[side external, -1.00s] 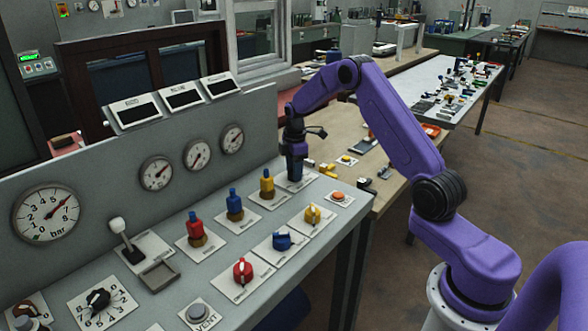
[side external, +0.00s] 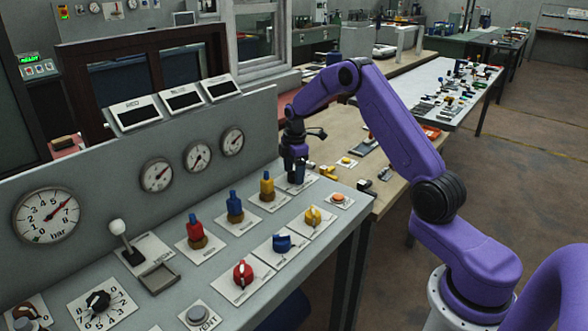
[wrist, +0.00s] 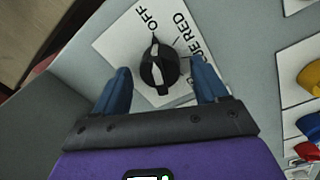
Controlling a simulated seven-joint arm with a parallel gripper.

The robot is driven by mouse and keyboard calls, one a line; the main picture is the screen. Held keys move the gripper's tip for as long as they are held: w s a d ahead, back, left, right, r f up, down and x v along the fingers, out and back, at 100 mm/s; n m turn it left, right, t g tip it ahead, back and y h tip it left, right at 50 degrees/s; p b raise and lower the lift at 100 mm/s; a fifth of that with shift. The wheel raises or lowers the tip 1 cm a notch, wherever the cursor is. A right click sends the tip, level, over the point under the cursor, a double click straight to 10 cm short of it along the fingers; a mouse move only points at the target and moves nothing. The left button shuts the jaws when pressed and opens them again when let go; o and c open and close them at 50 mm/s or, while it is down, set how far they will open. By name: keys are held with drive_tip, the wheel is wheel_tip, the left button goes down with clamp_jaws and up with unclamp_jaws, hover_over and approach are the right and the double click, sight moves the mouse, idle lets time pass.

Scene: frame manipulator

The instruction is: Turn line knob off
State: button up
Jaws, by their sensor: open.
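The line knob (wrist: 152,74) is black with a white pointer stripe and sits on a white plate (wrist: 118,44) in the wrist view. OFF, RED and a partly covered label are printed around it. One end of the stripe lies close to OFF. My gripper (wrist: 162,80) is open, with one blue finger on each side of the knob; whether they touch it I cannot tell. In the side view my gripper (side external: 296,172) is low over the far end of the panel and hides the knob.
The grey panel (side external: 215,270) carries red, blue and yellow valves, with a yellow knob (side external: 313,215), a blue knob (side external: 282,243) and a red knob (side external: 243,274) nearer its front edge. An orange button (side external: 338,198) is right of my gripper. Gauges stand behind on the upright panel.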

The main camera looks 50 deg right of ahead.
drive_tip(key=shift+r, duration=0.1)
wheel_tip(320, 180, up, 17)
drive_tip(key=shift+s+a, duration=0.2)
drive_tip(key=shift+s, duration=0.15)
drive_tip(key=shift+r, duration=0.1)
idle(0.4)
drive_tip(key=s+a, duration=0.8)
drive_tip(key=a, duration=0.3)
drive_tip(key=s+a, duration=0.7)
drive_tip(key=a, duration=0.5)
drive_tip(key=s+f, duration=0.2)
drive_tip(key=s, duration=1)
drive_tip(key=s+f, duration=0.2)
drive_tip(key=s, duration=1.1)
drive_tip(key=shift+s+f+y, duration=0.2)
drive_tip(key=shift+f+y, duration=0.05)
drive_tip(key=shift+y, duration=0.05)
drive_tip(key=shift+a, duration=0.1)
